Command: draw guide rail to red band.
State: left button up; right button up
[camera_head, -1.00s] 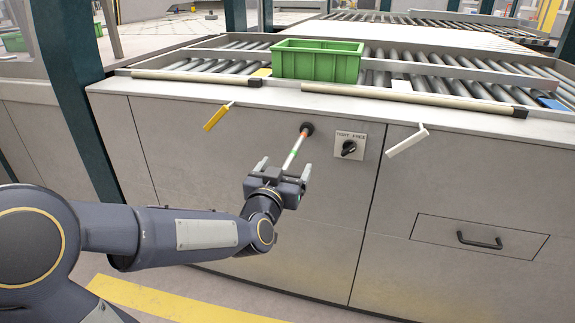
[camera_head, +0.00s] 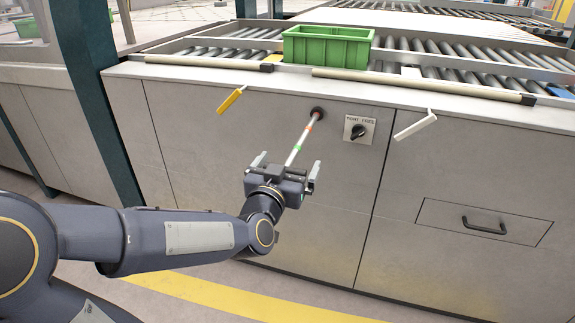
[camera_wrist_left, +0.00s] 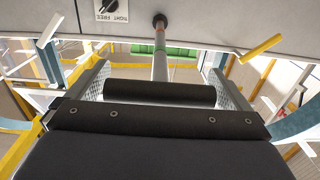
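A thin white rod (camera_head: 302,138) with a red band (camera_head: 309,126) and a green band (camera_head: 297,149) sticks out of a dark round collar (camera_head: 318,111) in the grey front panel. The red band stands outside the collar, with a short pale length between them. My left gripper (camera_head: 285,170) is at the rod's outer end. In the left wrist view, its fingers meet both ends of a dark crossbar (camera_wrist_left: 160,93) on the rod. A TIGHT/FREE knob (camera_head: 359,130) sits right of the collar. Pale rails (camera_head: 420,85) lie along the roller bed's front edge. My right gripper is out of view.
A green bin (camera_head: 327,46) stands on the rollers above. A yellow lever (camera_head: 231,99) and a white lever (camera_head: 415,125) jut out either side of the collar. A drawer with a black handle (camera_head: 484,227) is at lower right. Floor in front is clear, with a yellow stripe (camera_head: 260,300).

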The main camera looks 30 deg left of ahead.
pick_arm(q)
jog(key=p+v, duration=0.1)
jog(key=v, duration=0.6)
jog(key=shift+s, duration=0.4)
jog(key=shift+d, duration=0.1)
jog(key=s+d+f+m+g+h, duration=0.1)
jog(key=s+d+f+g+h, duration=0.4)
jog(key=s, duration=0.3)
jog(key=s+d+f+g+h, duration=0.3)
jog(key=s+f+g, duration=0.2)
jog(key=s+g, duration=0.15)
notch_tip(320, 180, up, 21)
jog(key=s+p, duration=0.1)
jog(key=p, duration=2)
jog(key=shift+f+p, duration=0.25)
jog(key=shift+p, duration=0.1)
jog(key=shift+s+d+g, duration=0.1)
jog(key=shift+g, duration=0.15)
